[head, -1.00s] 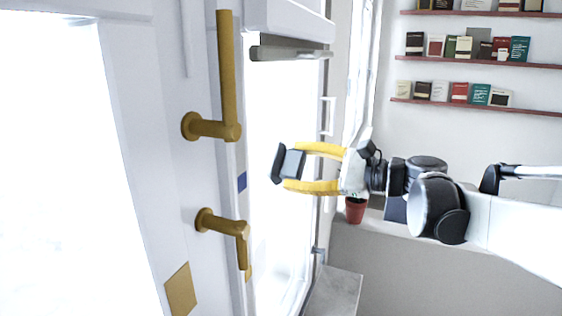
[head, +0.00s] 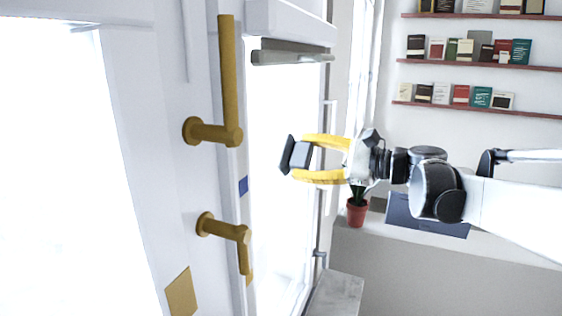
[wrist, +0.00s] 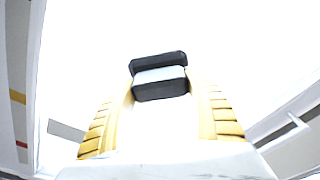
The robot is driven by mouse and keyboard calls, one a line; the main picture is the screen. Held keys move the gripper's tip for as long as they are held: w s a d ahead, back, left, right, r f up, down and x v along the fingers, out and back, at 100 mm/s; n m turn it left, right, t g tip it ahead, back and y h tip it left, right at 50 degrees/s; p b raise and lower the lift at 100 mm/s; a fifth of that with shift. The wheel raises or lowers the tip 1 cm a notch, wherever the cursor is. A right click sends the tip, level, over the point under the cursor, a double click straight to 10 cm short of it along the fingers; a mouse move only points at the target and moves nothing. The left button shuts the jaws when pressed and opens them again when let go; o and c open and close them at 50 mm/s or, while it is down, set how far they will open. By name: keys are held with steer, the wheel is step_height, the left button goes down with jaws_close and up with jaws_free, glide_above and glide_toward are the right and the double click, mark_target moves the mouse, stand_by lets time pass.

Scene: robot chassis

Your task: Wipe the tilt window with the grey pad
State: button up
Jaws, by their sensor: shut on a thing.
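My gripper (head: 302,158), with curved yellow fingers, is shut on the grey pad (head: 287,154), a dark grey block at the fingertips. In the wrist view the pad (wrist: 160,90) sits between the two yellow fingers, dark with a pale band across its middle. The window (head: 275,205) is a bright, washed-out pane in a white frame, left of and behind my gripper in the head view. The pane fills most of the wrist view. The pad appears apart from the glass in the head view, but the glare makes the gap hard to judge.
Brass handles (head: 228,85) (head: 243,236) stick out from the white frame at left. A grey bar (head: 290,57) crosses above the pane. A potted plant (head: 357,212) and a dark flat box (head: 425,216) stand on the ledge. Shelves of books (head: 475,66) hang at the back right.

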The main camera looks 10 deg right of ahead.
steer(key=w+d, duration=0.1)
steer(key=w, duration=0.1)
steer(key=w+d, duration=0.3)
steer(key=w, duration=0.1)
steer(key=shift+w+d+b, duration=0.2)
steer(key=shift+d+b, duration=0.1)
steer(key=shift+b, duration=0.1)
stand_by(0.3)
steer(key=v, duration=0.6)
steer(key=shift+w+d+f, duration=0.15)
steer(key=shift+d+f, duration=0.05)
steer(key=v, duration=0.3)
steer(key=shift+w+d+f, duration=0.1)
steer(key=shift+d+f, duration=0.05)
stand_by(0.4)
steer(key=shift+f, duration=0.1)
stand_by(0.4)
